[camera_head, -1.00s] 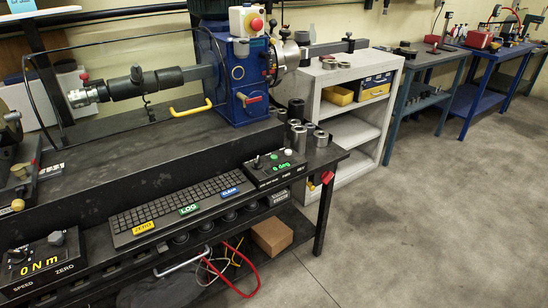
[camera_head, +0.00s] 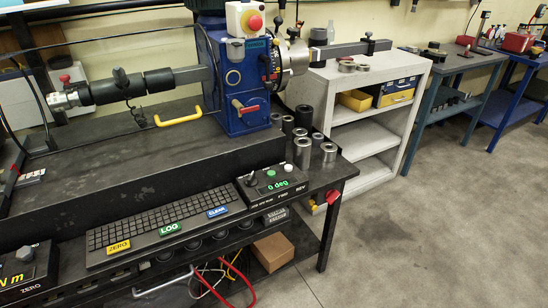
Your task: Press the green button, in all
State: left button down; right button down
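A black control box (camera_head: 272,190) sits at the right front corner of the dark bench, with a green "0 deg" display, a small knob and FWD and REV labels. A small round green button (camera_head: 288,168) is on its top, behind the display. A green LOG key (camera_head: 169,229) lies on the front of the keyboard (camera_head: 165,219), between a yellow ZERO key (camera_head: 118,247) and a blue CLEAR key (camera_head: 217,212). Neither gripper is in view.
Several metal cylinders (camera_head: 303,152) stand behind the control box. A red switch (camera_head: 332,196) is on the bench's right end. The floor (camera_head: 410,235) at the right is clear.

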aim_at(272, 174)
jog(key=i+l+u, duration=0.1)
jog(key=i+l, duration=0.15)
jog(key=i+l+u, duration=0.1)
jog(key=i+l, duration=0.2)
jog(key=l, duration=0.15)
jog(key=i+l+u, duration=0.15)
jog(key=l, duration=0.2)
jog(key=i+l+u, duration=0.1)
jog(key=i+l, duration=0.2)
jog(key=l, duration=0.1)
